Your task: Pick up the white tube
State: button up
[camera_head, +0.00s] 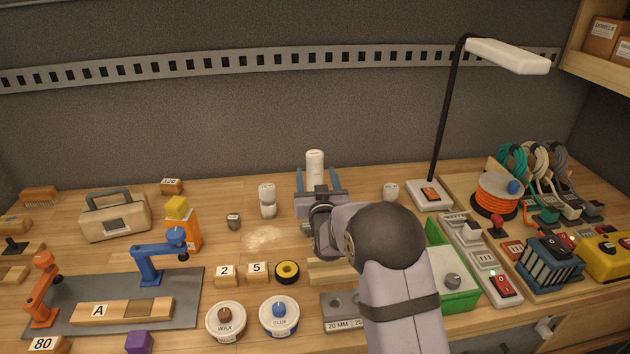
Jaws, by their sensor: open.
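A white tube (315,163) stands upright at the back middle of the bench. My gripper (317,175) is open, with one blue finger to the left of this tube and one to the right. The fingers look apart from the tube, and the gripper body hides its lower end. I cannot tell how deep the tube sits between the fingers.
A desk lamp (436,125) rises at the back right. A green tray (461,299) and a power strip (468,247) lie right of my arm. Round tins (226,319) and numbered blocks (224,275) are at front left. Bare wood (345,180) lies between gripper and lamp.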

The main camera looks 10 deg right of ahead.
aim_at(316, 171)
jog(key=shift+w, duration=0.25)
jog(key=shift+w+d+f+p, duration=0.1)
jog(key=shift+w+p, duration=0.65)
jog(key=shift+w, duration=0.5)
jog(key=shift+w+d+f+p, duration=0.1)
jog(key=shift+w+p, duration=0.6)
jog(key=shift+w, duration=0.55)
grip_shut()
